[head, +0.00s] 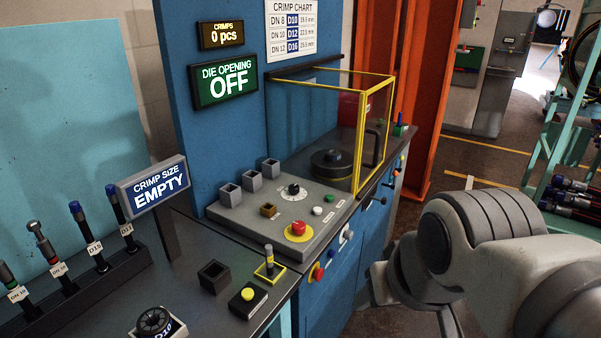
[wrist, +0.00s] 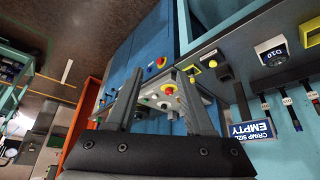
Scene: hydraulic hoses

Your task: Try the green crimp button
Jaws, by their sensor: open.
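The small green button (head: 330,198) sits on the grey control panel (head: 262,226) of the blue crimping machine, beside a white button (head: 317,211) and a red mushroom button (head: 298,228) on a yellow disc. A dark rotary knob (head: 293,189) is behind them. My gripper (wrist: 160,98) is open and empty in the wrist view, its fingers spread with the panel beyond them. The red button also shows between the fingers (wrist: 168,90). I cannot clearly make out the green button there. In the head view, my arm is at the lower right, apart from the panel.
The die opening display (head: 228,82) reads OFF, the crimps display (head: 220,34) 0 pcs, and the crimp size sign (head: 155,186) EMPTY. A yellow-framed clear guard (head: 359,140) stands behind the panel. A yellow button box (head: 248,297) and tool rack (head: 88,282) are at left.

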